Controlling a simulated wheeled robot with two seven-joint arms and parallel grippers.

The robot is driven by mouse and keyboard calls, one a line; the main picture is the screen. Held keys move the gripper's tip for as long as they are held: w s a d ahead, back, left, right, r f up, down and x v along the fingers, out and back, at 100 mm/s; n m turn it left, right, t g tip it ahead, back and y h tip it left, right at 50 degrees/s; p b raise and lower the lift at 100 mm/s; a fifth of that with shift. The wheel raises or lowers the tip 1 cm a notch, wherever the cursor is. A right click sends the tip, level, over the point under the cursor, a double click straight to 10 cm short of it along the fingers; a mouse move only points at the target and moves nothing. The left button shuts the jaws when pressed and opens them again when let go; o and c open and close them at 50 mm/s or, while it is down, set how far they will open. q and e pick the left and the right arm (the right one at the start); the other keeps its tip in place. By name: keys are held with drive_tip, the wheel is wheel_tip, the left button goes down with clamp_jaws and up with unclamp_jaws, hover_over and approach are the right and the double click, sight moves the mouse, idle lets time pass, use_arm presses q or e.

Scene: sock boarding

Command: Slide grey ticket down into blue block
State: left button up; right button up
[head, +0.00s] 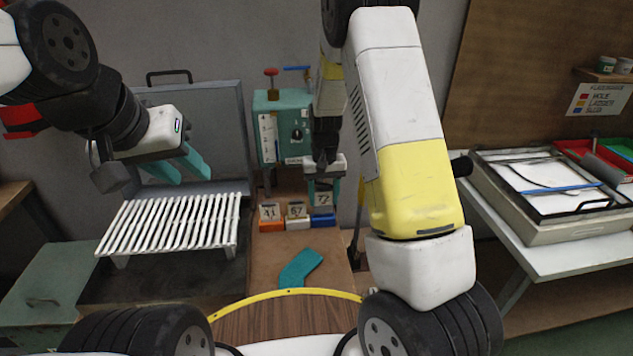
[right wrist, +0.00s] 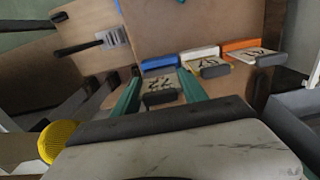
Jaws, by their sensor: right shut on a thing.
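The grey ticket (head: 323,199), marked 72, is upright between the teal fingers of my right gripper (head: 322,187), which is shut on it. It also shows in the right wrist view (right wrist: 160,90). The blue block (head: 322,219) is directly below the ticket in the head view, and shows behind it in the right wrist view (right wrist: 159,63). I cannot tell whether the ticket's lower edge is inside the block. My left gripper (head: 183,169) is open and empty above the white slatted rack.
The white block (head: 297,222) and orange block (head: 271,225), each with a numbered ticket, stand in a row left of the blue one. A teal sock-shaped piece (head: 300,268) lies in front. The white slatted rack (head: 180,223) is left; a teal machine (head: 282,125) stands behind.

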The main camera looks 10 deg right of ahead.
sight(324, 187)
drive_tip(key=shift+f, duration=1.8)
drive_tip(key=o, duration=1)
drive_tip(key=shift+f, duration=0.1)
wheel_tip(324, 187, up, 7)
drive_tip(key=shift+f, duration=0.15)
drive_tip(key=shift+r, duration=0.6)
